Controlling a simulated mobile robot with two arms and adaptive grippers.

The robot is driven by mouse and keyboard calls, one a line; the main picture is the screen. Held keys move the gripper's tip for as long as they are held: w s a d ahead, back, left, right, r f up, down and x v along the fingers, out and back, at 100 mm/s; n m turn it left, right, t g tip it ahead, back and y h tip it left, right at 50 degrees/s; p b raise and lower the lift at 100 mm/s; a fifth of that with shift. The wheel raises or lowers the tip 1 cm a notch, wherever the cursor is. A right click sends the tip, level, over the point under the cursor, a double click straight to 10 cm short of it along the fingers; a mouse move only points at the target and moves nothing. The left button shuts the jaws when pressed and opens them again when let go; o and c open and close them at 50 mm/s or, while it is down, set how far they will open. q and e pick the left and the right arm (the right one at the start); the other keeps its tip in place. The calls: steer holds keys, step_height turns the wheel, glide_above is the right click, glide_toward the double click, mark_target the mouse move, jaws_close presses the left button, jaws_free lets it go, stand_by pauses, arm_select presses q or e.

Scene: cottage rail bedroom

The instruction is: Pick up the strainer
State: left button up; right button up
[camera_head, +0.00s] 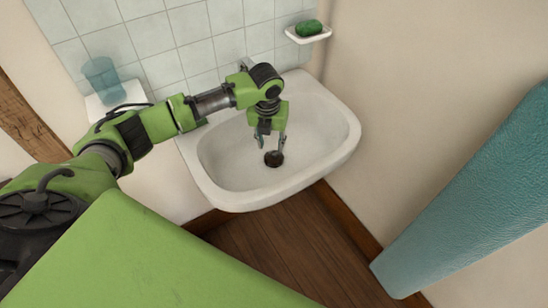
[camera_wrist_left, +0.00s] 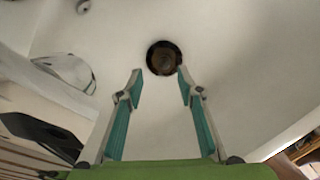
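The strainer (camera_head: 274,158) is a small dark, round piece at the drain of the white sink basin (camera_head: 225,165). In the left wrist view the strainer (camera_wrist_left: 163,58) shows as a dark ring with a brownish middle, just beyond and between the fingertips. My left gripper (camera_head: 271,141) points down into the basin over the strainer. In the left wrist view its two teal-padded fingers (camera_wrist_left: 160,84) are spread with nothing between them. I cannot tell how large the gap to the strainer is. My right gripper is not in view.
The basin walls surround my left gripper. A green soap (camera_head: 308,28) lies on a wall dish (camera_head: 326,34). A blue tumbler (camera_head: 104,82) stands on a small shelf (camera_head: 96,108) at left. A teal towel (camera_head: 480,195) hangs at right. Wooden floor (camera_head: 290,250) lies below.

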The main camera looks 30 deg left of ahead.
mark_target(274, 153)
arm_select(q)
steer(key=f, duration=0.3)
steer(key=w+f, duration=0.1)
steer(key=f, duration=0.1)
steer(key=shift+d+f+p, duration=0.1)
steer(key=shift+d+p, duration=0.15)
steer(key=shift+p, duration=0.05)
jaws_close()
